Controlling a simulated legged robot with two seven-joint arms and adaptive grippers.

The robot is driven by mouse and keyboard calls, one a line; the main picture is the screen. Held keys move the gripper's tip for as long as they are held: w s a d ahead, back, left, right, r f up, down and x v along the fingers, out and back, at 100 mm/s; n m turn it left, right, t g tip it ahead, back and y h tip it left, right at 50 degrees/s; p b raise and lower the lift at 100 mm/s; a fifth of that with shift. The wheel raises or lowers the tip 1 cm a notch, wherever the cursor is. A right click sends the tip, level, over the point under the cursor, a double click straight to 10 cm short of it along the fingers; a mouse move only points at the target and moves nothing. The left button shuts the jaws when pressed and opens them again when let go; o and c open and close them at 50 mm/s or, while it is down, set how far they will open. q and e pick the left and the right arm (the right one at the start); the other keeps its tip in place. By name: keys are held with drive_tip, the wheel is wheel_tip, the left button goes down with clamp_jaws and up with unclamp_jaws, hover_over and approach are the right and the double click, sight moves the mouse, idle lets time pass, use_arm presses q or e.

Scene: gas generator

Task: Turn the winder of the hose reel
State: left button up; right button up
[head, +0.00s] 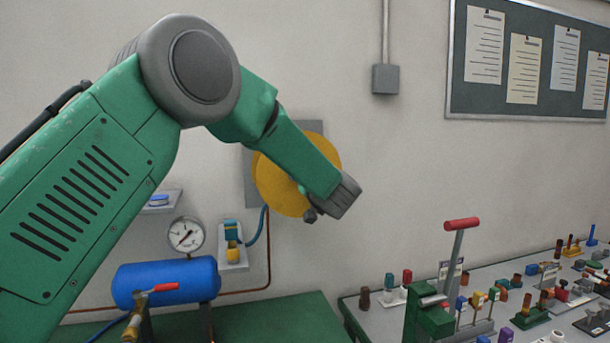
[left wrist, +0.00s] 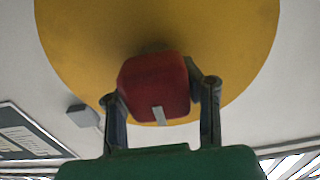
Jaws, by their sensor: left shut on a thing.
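The hose reel is a round yellow disc (head: 275,190) on a grey plate on the wall, partly covered by my left arm in the head view. The disc (left wrist: 80,50) fills the top of the left wrist view. Its winder shows there as a red knob (left wrist: 154,88) on the lower part of the disc. My left gripper (left wrist: 158,98) has one finger on each side of the knob and is shut on it. In the head view my left gripper (head: 313,214) is at the disc's lower right edge, and the knob is hidden. My right gripper is in neither view.
A blue tank (head: 166,280) with a pressure gauge (head: 186,235) and a red-handled valve stands below left. A small blue-and-yellow fitting (head: 232,240) is on the wall. A bench at right holds a red-topped lever (head: 455,250) and many small parts.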

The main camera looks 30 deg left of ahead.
use_arm(q)
drive_tip(key=shift+f+n, duration=0.2)
drive_tip(key=shift+n, duration=0.1)
drive_tip(key=shift+c, duration=0.2)
drive_tip(key=shift+f+n+b, duration=0.45)
drive_tip(key=shift+n+b, duration=4.65)
drive_tip(key=shift+n, duration=0.5)
drive_tip(key=shift+f+n+b, duration=0.5)
drive_tip(key=shift+n+b, duration=4.65)
drive_tip(key=shift+n, duration=0.45)
drive_tip(key=shift+f+n+b, duration=0.45)
drive_tip(key=shift+n+b, duration=4.65)
drive_tip(key=shift+n, duration=0.5)
drive_tip(key=shift+r, duration=0.1)
